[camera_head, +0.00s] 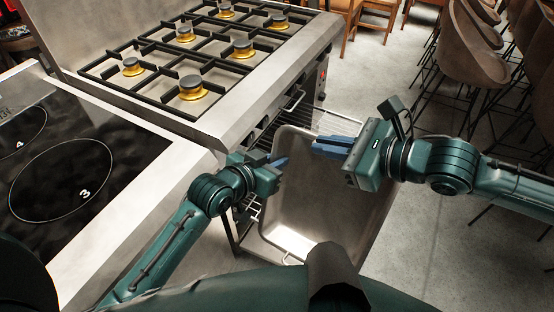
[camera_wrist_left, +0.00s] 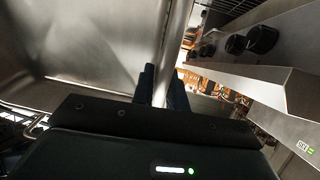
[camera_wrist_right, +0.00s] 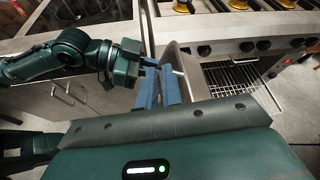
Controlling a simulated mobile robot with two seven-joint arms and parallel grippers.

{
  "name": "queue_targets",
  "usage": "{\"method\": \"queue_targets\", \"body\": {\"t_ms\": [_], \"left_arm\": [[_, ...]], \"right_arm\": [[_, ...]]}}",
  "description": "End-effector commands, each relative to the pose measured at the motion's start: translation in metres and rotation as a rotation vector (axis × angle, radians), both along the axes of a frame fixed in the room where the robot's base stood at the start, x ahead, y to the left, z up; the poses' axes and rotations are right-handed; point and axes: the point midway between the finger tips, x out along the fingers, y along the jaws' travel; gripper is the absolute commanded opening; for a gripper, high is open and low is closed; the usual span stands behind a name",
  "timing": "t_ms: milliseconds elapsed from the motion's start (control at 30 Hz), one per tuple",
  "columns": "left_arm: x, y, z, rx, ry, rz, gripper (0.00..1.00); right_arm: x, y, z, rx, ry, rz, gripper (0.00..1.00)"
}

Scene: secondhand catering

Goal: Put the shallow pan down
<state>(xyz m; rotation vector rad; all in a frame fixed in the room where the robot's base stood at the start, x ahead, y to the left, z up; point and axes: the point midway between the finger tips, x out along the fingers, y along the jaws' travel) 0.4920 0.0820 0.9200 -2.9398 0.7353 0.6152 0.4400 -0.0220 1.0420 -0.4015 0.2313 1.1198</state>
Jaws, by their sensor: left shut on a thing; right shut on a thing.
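The shallow pan (camera_head: 330,190) is a rectangular grey metal pan, held up steeply tilted in front of the range. My left gripper (camera_head: 281,162) is shut on the pan's rim at its left side. My right gripper (camera_head: 330,146) is shut on the rim nearer the top. In the left wrist view the pan's broad metal face (camera_wrist_left: 90,40) fills the upper left, with its rim between my fingers. In the right wrist view the pan (camera_wrist_right: 176,58) shows nearly edge-on beyond my fingers. The pan hides part of the floor and the range's front.
A gas range (camera_head: 215,55) with several burners and black grates stands behind the pan. A wire rack (camera_wrist_right: 235,78) shows low at its front. A black induction hob (camera_head: 75,165) is at left. Bar stools (camera_head: 470,50) stand at upper right. Grey floor (camera_head: 430,235) is clear at right.

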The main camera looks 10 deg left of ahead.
Motion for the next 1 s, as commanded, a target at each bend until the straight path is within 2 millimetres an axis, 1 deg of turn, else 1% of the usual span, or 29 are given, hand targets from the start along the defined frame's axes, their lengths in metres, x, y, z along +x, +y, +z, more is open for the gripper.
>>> {"method": "queue_targets", "body": {"t_ms": [33, 267, 300, 600, 867, 1000], "left_arm": [[-0.003, -0.009, 0.005, -0.017, -0.008, -0.017, 0.00], [-0.003, -0.010, 0.007, -0.021, -0.012, -0.017, 0.00], [-0.002, -0.011, 0.011, -0.030, -0.018, -0.017, 0.00], [-0.002, -0.010, 0.010, -0.024, -0.019, -0.018, 0.00], [-0.002, -0.010, 0.009, -0.022, -0.018, -0.018, 0.00], [-0.002, -0.009, 0.009, -0.020, -0.017, -0.017, 0.00]], "right_arm": [[-0.002, 0.005, 0.004, 0.012, -0.005, 0.010, 0.00], [-0.002, 0.005, 0.003, 0.013, -0.003, 0.012, 0.00], [-0.002, 0.005, 0.003, 0.012, -0.003, 0.012, 0.08], [-0.001, 0.004, 0.001, 0.007, 0.000, 0.008, 0.32], [-0.001, 0.002, 0.001, 0.005, 0.000, 0.006, 0.32], [-0.005, -0.006, 0.005, 0.003, -0.003, 0.006, 0.32]]}}
